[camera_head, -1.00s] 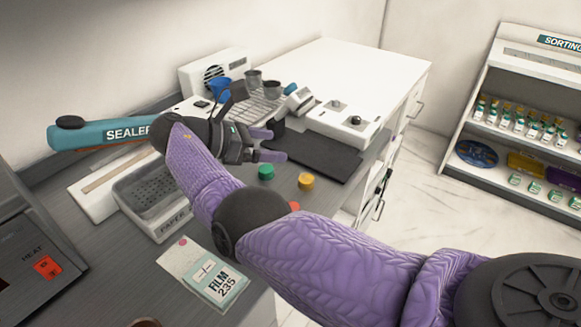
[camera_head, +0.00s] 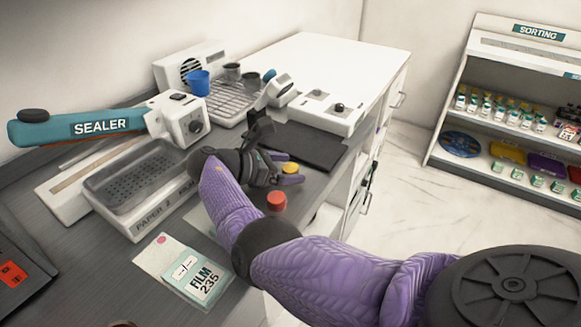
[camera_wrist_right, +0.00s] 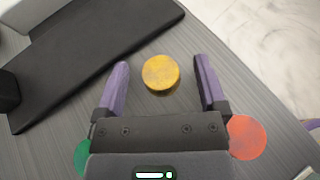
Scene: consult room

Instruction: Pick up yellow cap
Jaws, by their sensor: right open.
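The yellow cap (camera_head: 290,168) lies on the grey counter. In the right wrist view the yellow cap (camera_wrist_right: 160,72) sits between the tips of the two purple fingers, with a gap to each side. My right gripper (camera_head: 288,172) is open and low around the cap; it also shows open in the wrist view (camera_wrist_right: 161,84). A red cap (camera_head: 276,201) stands just in front of the gripper and shows at the right in the wrist view (camera_wrist_right: 247,138). A green cap (camera_wrist_right: 82,157) is partly hidden at the wrist view's lower left. My left gripper is out of view.
A black mat (camera_head: 306,146) lies just behind the gripper. A grey paper tray (camera_head: 142,182), a teal sealer (camera_head: 95,126) and a film packet (camera_head: 188,270) are to the left. The counter's edge is close on the right.

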